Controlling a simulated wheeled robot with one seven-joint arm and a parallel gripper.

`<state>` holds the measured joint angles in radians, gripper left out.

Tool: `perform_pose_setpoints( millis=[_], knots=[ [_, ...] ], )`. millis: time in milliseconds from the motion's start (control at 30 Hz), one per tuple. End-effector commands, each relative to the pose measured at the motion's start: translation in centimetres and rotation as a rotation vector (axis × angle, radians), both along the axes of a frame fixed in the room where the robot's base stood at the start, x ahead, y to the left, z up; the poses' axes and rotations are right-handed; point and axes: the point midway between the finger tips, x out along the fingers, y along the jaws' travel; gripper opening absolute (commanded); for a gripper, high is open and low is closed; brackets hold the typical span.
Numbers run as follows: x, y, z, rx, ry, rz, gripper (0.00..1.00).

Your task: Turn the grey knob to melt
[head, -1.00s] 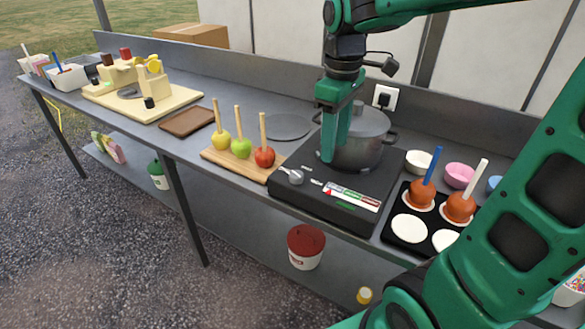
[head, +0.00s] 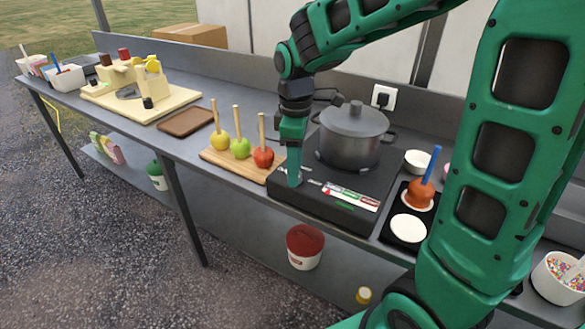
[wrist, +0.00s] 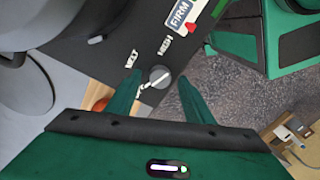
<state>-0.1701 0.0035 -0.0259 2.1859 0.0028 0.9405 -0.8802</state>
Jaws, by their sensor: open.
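The grey knob (wrist: 159,77) sits on the front left of the black cooker (head: 345,215). In the wrist view it lies between the tips of my gripper (wrist: 155,97), with a finger on each side and a gap visible around it. A white pointer mark lies across the knob, near the printed words MELT (wrist: 131,59) and WARM. In the head view my open gripper (head: 294,180) points down over the knob and hides it. A lidded grey pot (head: 352,140) stands on the cooker behind.
A wooden board (head: 225,160) with three apples on sticks is just left of the cooker. A black tray (head: 395,225) with a coated apple on a blue stick is to the right. A wall socket (head: 383,97) with a plug is behind the pot.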

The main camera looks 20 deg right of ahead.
Motion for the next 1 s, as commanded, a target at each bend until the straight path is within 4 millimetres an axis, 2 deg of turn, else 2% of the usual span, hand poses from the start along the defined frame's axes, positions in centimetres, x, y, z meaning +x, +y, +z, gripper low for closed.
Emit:
perform_pose_setpoints(
  millis=[133, 400, 433, 500, 600, 1000],
  knots=[
    [-0.03, -0.01, -0.74, 0.0, 0.0, 0.0, 0.48],
    [-0.01, -0.01, -0.84, 0.0, -0.001, -0.001, 0.48],
    [-0.01, -0.01, -0.84, 0.0, -0.001, -0.001, 0.43],
    [-0.01, -0.01, -0.83, 0.0, -0.001, -0.001, 0.26],
    [-0.01, -0.01, -0.83, 0.0, -0.001, -0.001, 0.07],
    [-0.02, 0.03, -0.82, 0.001, -0.001, -0.061, 0.07]
  ],
)
